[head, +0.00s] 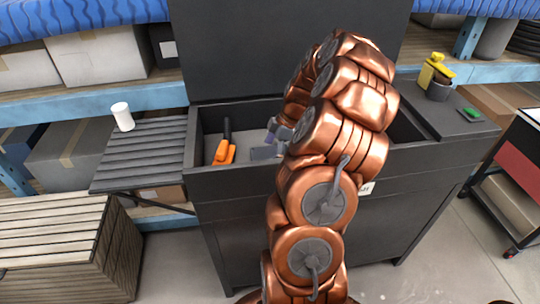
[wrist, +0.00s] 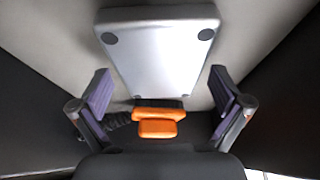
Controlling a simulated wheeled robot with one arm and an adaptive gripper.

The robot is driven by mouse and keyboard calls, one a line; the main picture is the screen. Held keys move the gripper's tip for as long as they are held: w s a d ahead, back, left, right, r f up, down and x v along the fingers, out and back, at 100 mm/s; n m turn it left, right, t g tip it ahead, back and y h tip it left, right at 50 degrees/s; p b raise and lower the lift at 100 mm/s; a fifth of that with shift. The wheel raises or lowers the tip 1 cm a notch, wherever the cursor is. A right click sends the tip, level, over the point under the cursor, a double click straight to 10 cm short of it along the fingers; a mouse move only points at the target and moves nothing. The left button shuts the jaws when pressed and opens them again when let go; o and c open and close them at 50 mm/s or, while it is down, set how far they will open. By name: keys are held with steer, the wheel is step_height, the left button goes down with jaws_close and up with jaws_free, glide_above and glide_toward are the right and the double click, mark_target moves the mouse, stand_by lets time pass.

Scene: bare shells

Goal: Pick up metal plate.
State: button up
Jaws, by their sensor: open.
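The metal plate (wrist: 160,50) is a flat silver-grey panel with dark round spots near its corners. It lies on the floor of the dark bench's sunken tray, and a small part of it shows in the head view (head: 264,153), the rest hidden by my arm. My gripper (wrist: 160,90) is open, with one purple-padded finger on each side of the plate's near end in the wrist view. Nothing is held between the fingers. In the head view my gripper (head: 278,132) is mostly hidden behind my arm, over the tray.
An orange tool with a black handle (head: 224,152) lies left of the plate; it shows at the plate's near end in the wrist view (wrist: 158,124). The tray's walls (head: 235,179) surround both. A white cup (head: 122,116) stands on a slatted side table (head: 150,160).

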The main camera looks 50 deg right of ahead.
steer(key=c, duration=1.3)
steer(key=shift+r, duration=0.15)
